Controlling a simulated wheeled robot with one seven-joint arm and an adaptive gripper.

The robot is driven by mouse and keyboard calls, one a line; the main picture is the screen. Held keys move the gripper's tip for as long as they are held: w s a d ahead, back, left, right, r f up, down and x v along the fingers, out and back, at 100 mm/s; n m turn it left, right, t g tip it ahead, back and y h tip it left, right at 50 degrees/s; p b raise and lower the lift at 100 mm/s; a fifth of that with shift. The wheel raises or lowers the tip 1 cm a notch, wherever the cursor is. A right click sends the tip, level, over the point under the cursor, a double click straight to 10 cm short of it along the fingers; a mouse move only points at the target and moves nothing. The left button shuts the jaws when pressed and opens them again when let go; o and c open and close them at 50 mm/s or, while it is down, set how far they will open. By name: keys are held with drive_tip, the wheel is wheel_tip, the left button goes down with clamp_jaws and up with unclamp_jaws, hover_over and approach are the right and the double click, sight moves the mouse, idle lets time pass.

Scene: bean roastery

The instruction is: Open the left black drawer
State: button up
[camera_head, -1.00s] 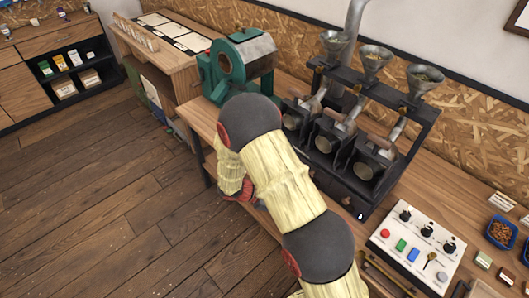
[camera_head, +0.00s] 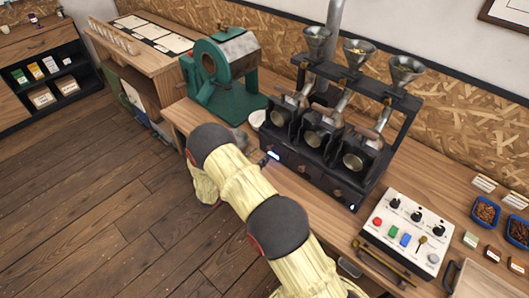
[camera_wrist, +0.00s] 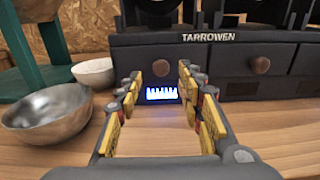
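The black roasting machine (camera_head: 325,150) stands on the wooden counter, with a row of drawers along its base. In the wrist view the left black drawer (camera_wrist: 140,58) is straight ahead, with a round brown knob (camera_wrist: 160,67) beyond and between my fingertips. My gripper (camera_wrist: 160,84) is open, its yellow-padded fingers spread on either side, and I see no contact with the knob. A lit blue-white display (camera_wrist: 161,94) shows between the fingers. The middle drawer's knob (camera_wrist: 260,65) is to the right. The left drawer appears shut. In the head view my arm partly hides the gripper.
A metal bowl (camera_wrist: 47,113) and a smaller white bowl (camera_wrist: 93,72) stand left of my gripper. A green machine (camera_head: 222,75) is further left. A control panel (camera_head: 407,230) with knobs and buttons lies right of the drawers. Bare counter shows ahead of the machine.

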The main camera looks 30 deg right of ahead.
sight(268, 149)
drive_tip(key=shift+x, duration=2.25)
clamp_jaws()
